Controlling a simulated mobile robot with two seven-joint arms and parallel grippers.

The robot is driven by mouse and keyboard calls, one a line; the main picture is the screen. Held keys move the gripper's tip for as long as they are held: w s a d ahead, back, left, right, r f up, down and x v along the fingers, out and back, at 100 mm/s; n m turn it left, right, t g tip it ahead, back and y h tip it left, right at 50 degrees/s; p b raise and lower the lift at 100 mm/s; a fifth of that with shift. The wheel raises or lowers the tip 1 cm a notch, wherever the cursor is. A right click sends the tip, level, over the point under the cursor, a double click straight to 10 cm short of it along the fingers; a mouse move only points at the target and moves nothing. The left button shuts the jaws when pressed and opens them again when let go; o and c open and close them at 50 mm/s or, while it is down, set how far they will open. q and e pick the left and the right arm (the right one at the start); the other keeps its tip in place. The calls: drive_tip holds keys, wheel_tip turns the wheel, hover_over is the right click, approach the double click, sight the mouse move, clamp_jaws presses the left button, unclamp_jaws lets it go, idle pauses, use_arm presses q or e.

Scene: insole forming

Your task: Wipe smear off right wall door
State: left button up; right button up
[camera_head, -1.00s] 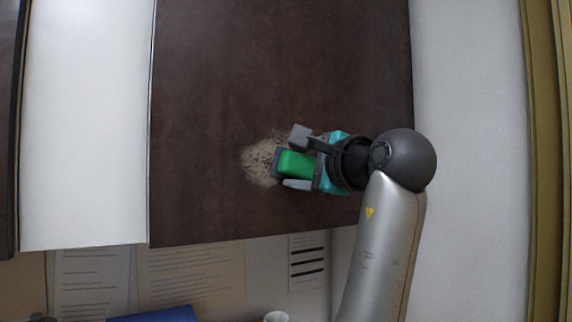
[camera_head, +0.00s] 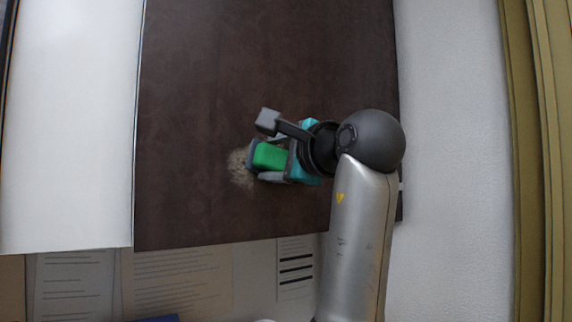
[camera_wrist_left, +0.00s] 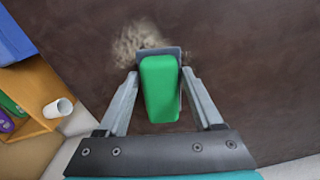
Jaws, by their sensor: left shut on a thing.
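The smear (camera_head: 240,169) is a pale, speckled patch on the dark brown door (camera_head: 210,70); it also shows in the left wrist view (camera_wrist_left: 132,42), ahead of and left of the pad. My left gripper (camera_head: 270,158) is shut on a green block with a grey pad on its front, the wiper (camera_head: 269,156). In the left wrist view the wiper (camera_wrist_left: 160,85) sits between both fingers, its grey pad at the smear's edge. The pad seems to be at the door surface, but I cannot tell if it touches. My right gripper is not in view.
A white panel (camera_head: 70,120) adjoins the door on the left, a pale wall (camera_head: 450,120) on the right. Papers (camera_head: 175,280) hang below the door. The left wrist view shows a white cup (camera_wrist_left: 57,108) and a wooden shelf (camera_wrist_left: 30,90).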

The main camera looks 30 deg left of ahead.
sight(241, 148)
use_arm(q)
drive_tip(key=shift+s+a+f+b, duration=0.1)
drive_tip(key=shift+s+a+b, duration=0.45)
drive_tip(key=shift+s, duration=0.55)
drive_tip(key=shift+s+a+b, duration=0.25)
drive_tip(key=shift+s+a, duration=0.2)
drive_tip(key=shift+s, duration=0.4)
drive_tip(key=shift+s+a+b, duration=0.2)
drive_tip(key=shift+s+a, duration=0.3)
drive_tip(key=shift+s, duration=0.35)
drive_tip(key=shift+s+a+b, duration=0.25)
drive_tip(key=shift+s+a, duration=0.2)
drive_tip(key=shift+s, duration=0.4)
drive_tip(key=shift+r+p, duration=0.8)
drive_tip(key=shift+r, duration=0.2)
drive_tip(key=shift+w+d+p, duration=0.35)
drive_tip(key=shift+w+d, duration=0.1)
drive_tip(key=shift+w, duration=0.45)
drive_tip(key=shift+w+d+p, duration=0.3)
drive_tip(key=shift+w+d, duration=0.15)
drive_tip(key=shift+w, duration=0.4)
drive_tip(key=shift+w+d+p, duration=0.5)
drive_tip(key=shift+w+p, duration=0.05)
drive_tip(key=shift+w, duration=0.35)
drive_tip(key=shift+w+d, duration=0.4)
drive_tip(key=shift+w, duration=0.4)
drive_tip(key=shift+w+d, duration=0.45)
drive_tip(key=shift+w, duration=0.4)
drive_tip(key=shift+w+d, duration=0.4)
drive_tip(key=shift+w, duration=0.4)
